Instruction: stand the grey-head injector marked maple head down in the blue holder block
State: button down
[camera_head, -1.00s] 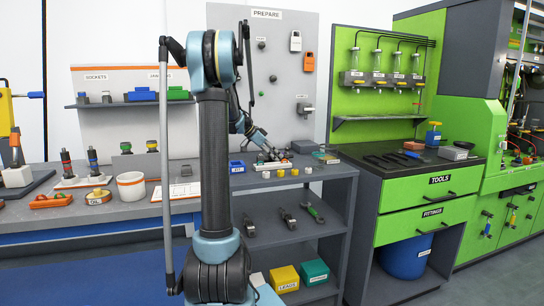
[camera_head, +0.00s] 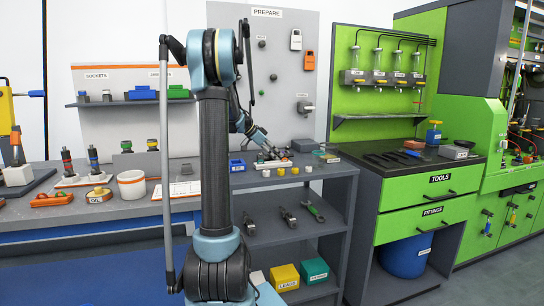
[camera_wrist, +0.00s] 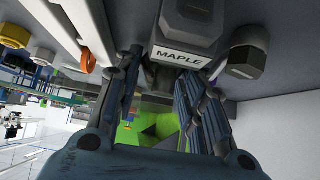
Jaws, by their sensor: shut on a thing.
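The injector marked maple (camera_wrist: 182,54) shows in the wrist view as a dark grey block with a white MAPLE label, at the tips of my gripper (camera_wrist: 158,78). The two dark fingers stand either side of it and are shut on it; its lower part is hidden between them. In the head view my gripper (camera_head: 271,154) is low over the back of the grey bench top, too small there to show the injector clearly. The blue holder block (camera_head: 237,166) stands on the same top, left of my gripper and apart from it.
Several small caps or nuts, yellow (camera_head: 281,171) and pale, stand in front of my gripper. In the wrist view a metal hex fitting (camera_wrist: 246,62) is close by on the right, and white and orange parts (camera_wrist: 88,50) on the left. A grey-green box (camera_head: 327,157) is to the right.

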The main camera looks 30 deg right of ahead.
jog(key=c, duration=0.9)
grip_release()
jog(key=shift+f, duration=0.15)
jog(key=shift+c, duration=0.2)
jog(key=v, duration=1.2)
